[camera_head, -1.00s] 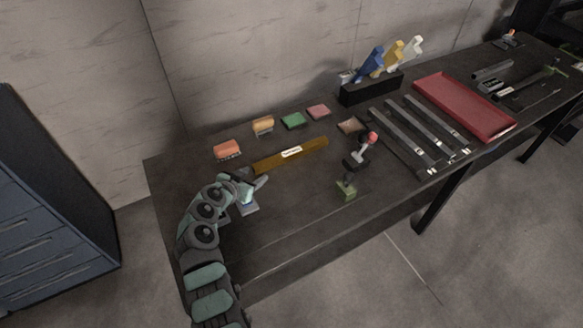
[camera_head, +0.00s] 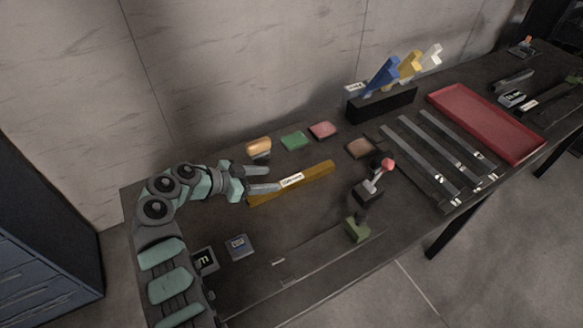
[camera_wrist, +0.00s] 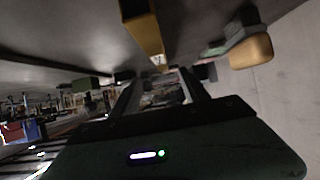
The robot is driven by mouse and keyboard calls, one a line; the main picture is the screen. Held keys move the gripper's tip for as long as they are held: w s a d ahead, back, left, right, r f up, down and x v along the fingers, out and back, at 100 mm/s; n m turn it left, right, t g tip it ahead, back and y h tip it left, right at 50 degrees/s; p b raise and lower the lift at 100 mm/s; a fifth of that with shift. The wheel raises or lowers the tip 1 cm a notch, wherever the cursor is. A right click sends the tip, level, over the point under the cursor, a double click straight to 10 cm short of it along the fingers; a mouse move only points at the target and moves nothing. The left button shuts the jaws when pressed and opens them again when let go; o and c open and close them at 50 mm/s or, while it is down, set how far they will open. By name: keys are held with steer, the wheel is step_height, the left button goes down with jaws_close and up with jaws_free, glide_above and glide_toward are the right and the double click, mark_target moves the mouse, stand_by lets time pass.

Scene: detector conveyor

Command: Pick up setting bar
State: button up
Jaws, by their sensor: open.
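The setting bar appears to be the long yellow-brown bar (camera_head: 318,172) with a white label, lying on the dark table in the head view. The label's writing is too small to read. In the wrist view the bar (camera_wrist: 143,28) runs from the top edge down toward the space ahead of the jaws. My gripper (camera_head: 273,179) is open and empty beside the bar's left part, its fingers pointing right. In the head view the fingers overlap the bar's left half; I cannot tell their height above it. The jaws also show in the wrist view (camera_wrist: 157,88).
An orange block (camera_head: 258,148), a green block (camera_head: 294,140) and a pink block (camera_head: 322,130) lie behind the bar. A joystick-like device with a red knob (camera_head: 388,164) stands to its right. A red tray (camera_head: 487,120) and several metal strips lie farther right.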

mark_target(291, 180)
steer(key=x, duration=0.6)
steer(key=shift+s+f+b, duration=0.25)
steer(key=shift+s+b, duration=0.1)
steer(key=shift+s, duration=0.05)
steer(key=shift+w+d+f+b, duration=0.55)
steer(key=shift+w+d+f, duration=0.3)
steer(key=shift+d+f, duration=0.2)
steer(key=shift+w+d+f, duration=0.3)
steer(key=shift+w+d, duration=0.05)
steer(key=shift+d, duration=0.2)
jaws_close()
